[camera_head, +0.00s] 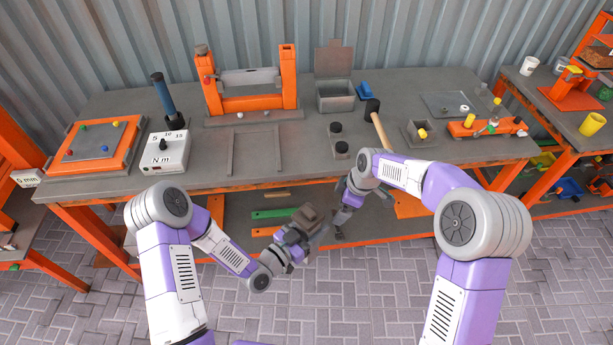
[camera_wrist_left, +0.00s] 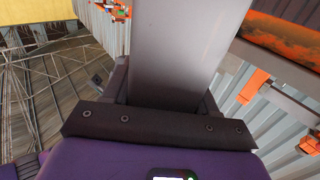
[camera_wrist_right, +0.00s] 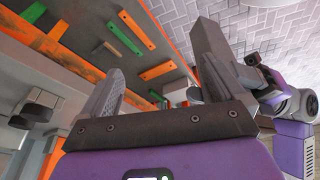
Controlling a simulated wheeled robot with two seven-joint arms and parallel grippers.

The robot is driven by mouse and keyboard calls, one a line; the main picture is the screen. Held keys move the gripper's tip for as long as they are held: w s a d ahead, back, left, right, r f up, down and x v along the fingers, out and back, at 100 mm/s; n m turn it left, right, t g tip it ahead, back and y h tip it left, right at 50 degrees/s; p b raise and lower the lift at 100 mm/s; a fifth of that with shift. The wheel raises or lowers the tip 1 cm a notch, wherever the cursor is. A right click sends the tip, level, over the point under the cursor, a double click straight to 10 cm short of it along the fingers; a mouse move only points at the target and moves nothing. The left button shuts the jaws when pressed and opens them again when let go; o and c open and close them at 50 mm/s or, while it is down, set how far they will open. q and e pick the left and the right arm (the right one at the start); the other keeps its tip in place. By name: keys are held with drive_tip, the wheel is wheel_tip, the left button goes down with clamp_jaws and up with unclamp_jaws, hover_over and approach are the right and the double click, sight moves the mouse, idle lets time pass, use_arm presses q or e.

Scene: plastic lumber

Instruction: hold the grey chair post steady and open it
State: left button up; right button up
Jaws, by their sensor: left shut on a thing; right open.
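The grey chair post (camera_head: 309,214) is held in front of the bench, its blunt end facing up toward the head camera. My left gripper (camera_head: 303,236) is shut on it; the post fills the middle of the left wrist view (camera_wrist_left: 187,50). My right gripper (camera_head: 340,222) is open just right of the post. In the right wrist view the post (camera_wrist_right: 224,60) stands beside the right-hand finger, not clearly between the fingers (camera_wrist_right: 153,82). Whether that finger touches it, I cannot tell. The post's far end and any joint or lid are hidden in the head view.
The workbench (camera_head: 205,150) edge is close behind both grippers. On it are an orange press frame (camera_head: 250,104), a torque tester (camera_head: 165,152), a grey open box (camera_head: 335,97) and a mallet (camera_head: 376,118). Coloured slats (camera_head: 273,213) lie on the shelf below. The paved floor in front is clear.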

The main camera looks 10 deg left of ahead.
drive_tip(key=a+r+n, duration=0.4)
drive_tip(key=r+n, duration=0.1)
drive_tip(key=r, duration=0.4)
wheel_tip(320, 180, up, 9)
drive_tip(key=n+g+h, duration=0.1)
drive_tip(key=n+h, duration=0.2)
drive_tip(key=n, duration=0.4)
hover_over(306, 209)
wheel_tip(306, 209, down, 12)
drive_tip(key=shift+d+r, duration=0.1)
drive_tip(key=shift+r, duration=0.15)
drive_tip(key=shift+c, duration=0.3)
drive_tip(key=c, duration=1.2)
drive_tip(key=shift+r, duration=0.15)
